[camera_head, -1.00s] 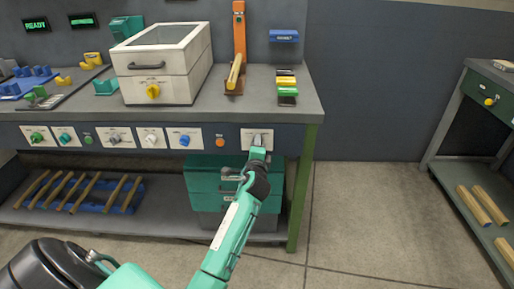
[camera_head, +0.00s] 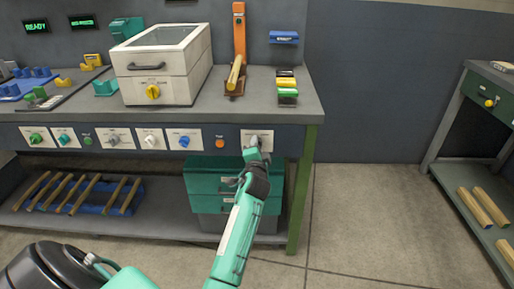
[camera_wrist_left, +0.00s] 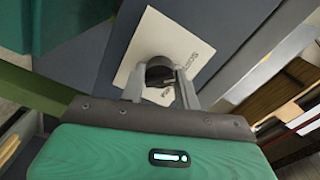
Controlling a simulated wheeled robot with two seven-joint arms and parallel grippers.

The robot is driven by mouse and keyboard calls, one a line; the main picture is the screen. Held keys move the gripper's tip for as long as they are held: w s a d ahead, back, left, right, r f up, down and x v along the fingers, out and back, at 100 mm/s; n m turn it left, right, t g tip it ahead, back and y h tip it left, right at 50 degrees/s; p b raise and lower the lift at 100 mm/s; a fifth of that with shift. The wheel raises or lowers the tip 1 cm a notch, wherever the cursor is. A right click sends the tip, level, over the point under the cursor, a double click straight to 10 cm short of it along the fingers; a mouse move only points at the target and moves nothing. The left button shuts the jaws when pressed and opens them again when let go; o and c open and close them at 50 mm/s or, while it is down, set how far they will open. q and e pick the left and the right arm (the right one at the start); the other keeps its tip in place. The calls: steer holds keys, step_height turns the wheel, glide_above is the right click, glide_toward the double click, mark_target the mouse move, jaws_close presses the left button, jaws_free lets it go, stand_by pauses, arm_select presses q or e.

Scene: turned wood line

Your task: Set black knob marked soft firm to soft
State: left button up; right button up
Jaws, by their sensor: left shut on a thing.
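The black knob (camera_wrist_left: 160,74) sits on a white label plate (camera_wrist_left: 150,45) with partly readable lettering, seen close in the left wrist view. In the head view its plate (camera_head: 247,135) is the rightmost on the bench's front panel. My left gripper (camera_head: 255,150) reaches it from below and covers most of the knob. In the left wrist view the two fingers of my left gripper (camera_wrist_left: 161,85) are shut around the knob, one on each side. The knob's pointer and the soft and firm marks cannot be made out clearly. My right gripper is not in view.
An orange button (camera_head: 220,143) and a blue knob (camera_head: 184,140) are left of the plate on the same panel. Teal drawers (camera_head: 210,180) stand under the bench behind my arm. A green bench leg (camera_head: 302,190) is to the right, with open floor beyond.

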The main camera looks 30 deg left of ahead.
arm_select(q)
steer(key=shift+f, duration=0.1)
steer(key=o, duration=1)
steer(key=shift+p+v, duration=0.4)
steer(key=shift+v, duration=5.65)
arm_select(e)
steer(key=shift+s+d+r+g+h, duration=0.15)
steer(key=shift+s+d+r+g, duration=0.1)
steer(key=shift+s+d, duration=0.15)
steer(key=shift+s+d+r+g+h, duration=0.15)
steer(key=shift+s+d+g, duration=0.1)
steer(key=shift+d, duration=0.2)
arm_select(q)
steer(key=shift+a, duration=0.1)
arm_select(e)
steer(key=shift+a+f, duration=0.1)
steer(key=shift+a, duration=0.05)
